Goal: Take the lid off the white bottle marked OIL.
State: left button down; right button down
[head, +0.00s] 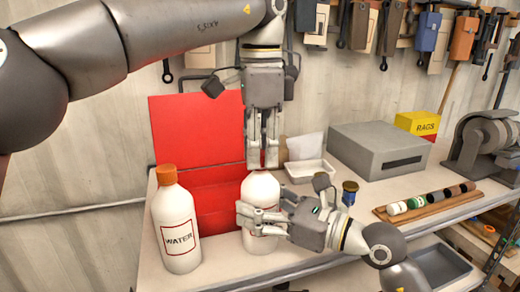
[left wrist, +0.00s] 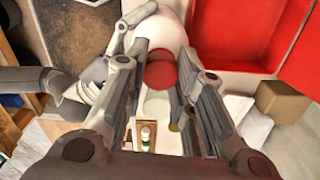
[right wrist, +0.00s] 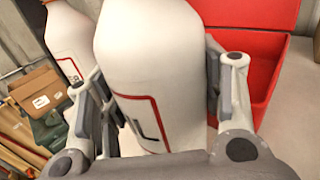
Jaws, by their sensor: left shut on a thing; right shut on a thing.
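The white bottle (head: 261,189) stands on the bench in front of the red box. In the right wrist view the bottle (right wrist: 150,45) shows a red-framed label with part of a dark letter; the full word is hidden. My right gripper (head: 250,216) is shut around its body from the right. My left gripper (head: 262,163) points straight down over the bottle's top, shut on the red lid (left wrist: 160,72), which shows between its fingers in the left wrist view. I cannot tell whether the lid still sits on the neck.
A white WATER bottle (head: 177,226) with an orange cap stands close on the left. An open red box (head: 195,130) is behind. A white tray (head: 310,172), grey case (head: 378,150), small blue jar (head: 349,192) and wooden rack (head: 430,204) stand to the right.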

pick_arm(q)
jog(key=n, duration=0.5)
jog(key=shift+w+n, duration=0.15)
jog(key=shift+n, duration=0.15)
pick_arm(e)
jog(key=shift+s+a+r, duration=0.1)
jog(key=shift+s, duration=0.1)
pick_arm(q)
jog(key=c, duration=1.2)
grip_release()
pick_arm(e)
jog(key=shift+w, duration=0.1)
pick_arm(q)
jog(key=shift+r, duration=2.3)
pick_arm(e)
jog(key=shift+c, duration=1.7)
grip_release()
